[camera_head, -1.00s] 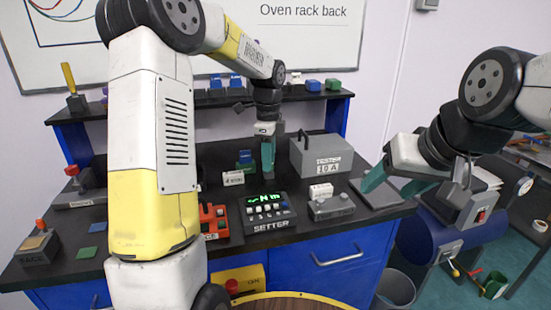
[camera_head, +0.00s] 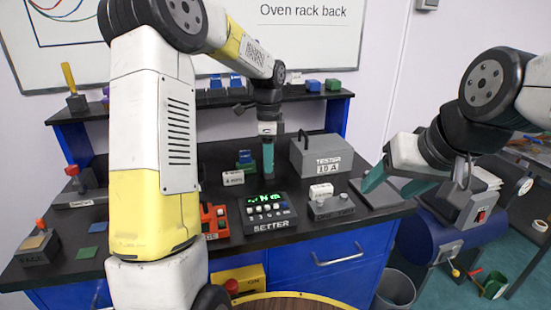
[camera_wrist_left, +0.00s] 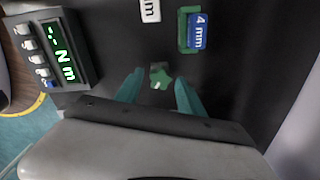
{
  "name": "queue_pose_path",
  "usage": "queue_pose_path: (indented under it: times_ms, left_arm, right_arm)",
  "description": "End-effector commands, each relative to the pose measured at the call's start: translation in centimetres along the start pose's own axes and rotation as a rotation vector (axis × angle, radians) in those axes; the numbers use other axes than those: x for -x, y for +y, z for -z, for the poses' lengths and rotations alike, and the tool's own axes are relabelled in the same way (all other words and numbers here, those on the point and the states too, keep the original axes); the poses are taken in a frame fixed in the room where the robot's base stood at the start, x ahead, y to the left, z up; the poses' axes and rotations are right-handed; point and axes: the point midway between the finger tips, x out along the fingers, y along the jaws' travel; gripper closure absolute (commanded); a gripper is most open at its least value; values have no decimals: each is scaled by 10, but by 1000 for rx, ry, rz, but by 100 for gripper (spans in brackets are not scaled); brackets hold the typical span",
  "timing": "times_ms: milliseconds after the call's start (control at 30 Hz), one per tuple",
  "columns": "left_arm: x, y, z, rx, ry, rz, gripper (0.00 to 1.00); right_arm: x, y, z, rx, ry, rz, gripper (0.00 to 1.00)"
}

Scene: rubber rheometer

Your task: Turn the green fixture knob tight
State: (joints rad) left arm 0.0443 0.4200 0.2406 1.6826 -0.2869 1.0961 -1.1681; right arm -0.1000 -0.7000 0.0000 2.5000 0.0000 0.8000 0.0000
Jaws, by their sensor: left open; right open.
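The green fixture knob (camera_wrist_left: 161,77) is a small star-shaped knob on a dark mount, seen from above in the left wrist view. My left gripper (camera_wrist_left: 158,90) is open, pointing down, with a teal finger on either side of the knob and a gap to it on both sides. How far the fingertips are above it I cannot tell. In the head view my left gripper (camera_head: 268,158) is over the middle of the bench, and the knob cannot be made out there. My right gripper (camera_head: 392,184) is open and empty at the bench's right end.
The setter (camera_head: 268,211) with its lit N m display stands in front of my left gripper. A green holder with a blue 4 mm block (camera_wrist_left: 196,31) and a white label block (camera_head: 233,178) are near the knob. The grey tester (camera_head: 321,155) stands to the right.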

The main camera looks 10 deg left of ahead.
Motion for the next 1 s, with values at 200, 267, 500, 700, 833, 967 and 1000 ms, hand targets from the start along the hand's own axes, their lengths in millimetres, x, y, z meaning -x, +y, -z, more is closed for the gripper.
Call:
queue_pose_path:
  times_ms: [200,267,500,700,833,967,1000]
  left_arm:
    - [0,0,0,172,0,1,54]
    - [0,0,0,222,0,1,54]
    - [0,-1,0,515,-1,1,54]
    - [0,-1,0,658,0,1,54]
    - [0,-1,0,835,-1,1,54]
    - [0,-1,0,944,0,1,54]
    - [0,-1,0,962,0,1,54]
  right_arm:
    - [0,0,0,0,0,0,38]
    - [0,0,0,0,0,0,38]
    - [0,0,0,0,0,0,38]
    - [0,0,0,0,0,0,38]
    - [0,0,0,0,0,0,38]
    - [0,0,0,0,0,0,38]
    - [0,0,0,0,0,0,38]
